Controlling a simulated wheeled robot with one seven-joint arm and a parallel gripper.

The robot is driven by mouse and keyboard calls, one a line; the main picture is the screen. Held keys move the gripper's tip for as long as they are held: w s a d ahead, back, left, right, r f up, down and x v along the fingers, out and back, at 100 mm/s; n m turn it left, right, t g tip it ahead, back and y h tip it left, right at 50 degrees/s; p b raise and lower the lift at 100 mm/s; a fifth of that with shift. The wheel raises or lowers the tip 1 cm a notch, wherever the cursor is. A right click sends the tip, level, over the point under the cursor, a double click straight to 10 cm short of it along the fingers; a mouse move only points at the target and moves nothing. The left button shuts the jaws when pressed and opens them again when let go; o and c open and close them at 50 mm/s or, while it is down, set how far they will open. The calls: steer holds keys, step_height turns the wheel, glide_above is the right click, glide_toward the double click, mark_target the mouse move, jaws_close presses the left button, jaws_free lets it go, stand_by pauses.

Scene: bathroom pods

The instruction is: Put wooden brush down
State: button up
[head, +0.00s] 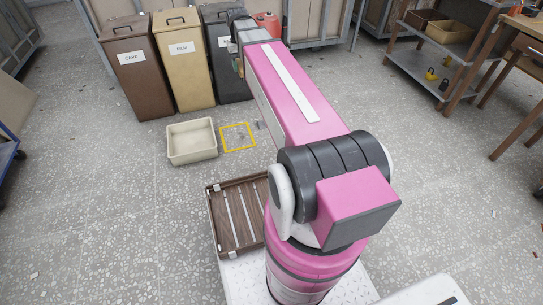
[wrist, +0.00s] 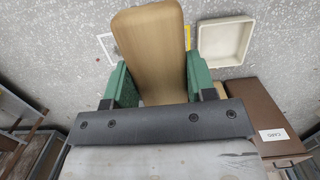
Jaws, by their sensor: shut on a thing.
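My gripper (wrist: 157,78), with green fingers, is shut on the wooden brush (wrist: 150,35) in the wrist view. In the head view my arm hides the brush and most of the gripper. A yellow square outline (head: 238,150) lies on the floor.
A cream tray (head: 191,157) lies on the floor beside the yellow outline; it also shows in the wrist view (wrist: 225,56). Brown (head: 138,78), tan (head: 184,65) and dark (head: 232,85) bins stand behind. A metal shelf cart (head: 428,80) stands at right. Open speckled floor lies left.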

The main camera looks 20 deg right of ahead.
steer(key=w+d+f, duration=0.2)
steer(key=w+f, duration=0.1)
steer(key=f, duration=1.1)
steer(key=w+d+f, duration=0.2)
steer(key=w+f, duration=0.2)
steer(key=f, duration=1.1)
steer(key=w+d+f, duration=0.2)
steer(key=w+f, duration=0.1)
steer(key=f, duration=1.1)
step_height(320, 180, down, 16)
steer(key=s+d+f, duration=0.1)
steer(key=s+d, duration=0.1)
steer(key=w+d+f, duration=0.1)
steer(key=d+f, duration=0.1)
steer(key=d, duration=0.1)
steer(key=d+f, duration=0.2)
steer(key=d, duration=0.1)
steer(key=w+d+f, duration=0.1)
steer(key=d+f, duration=0.1)
steer(key=d, duration=0.2)
steer(key=shift+w+d+f, duration=0.1)
steer(key=shift+w, duration=0.25)
steer(key=shift+f, duration=2)
steer(key=shift+f, duration=0.15)
steer(key=o, duration=0.8)
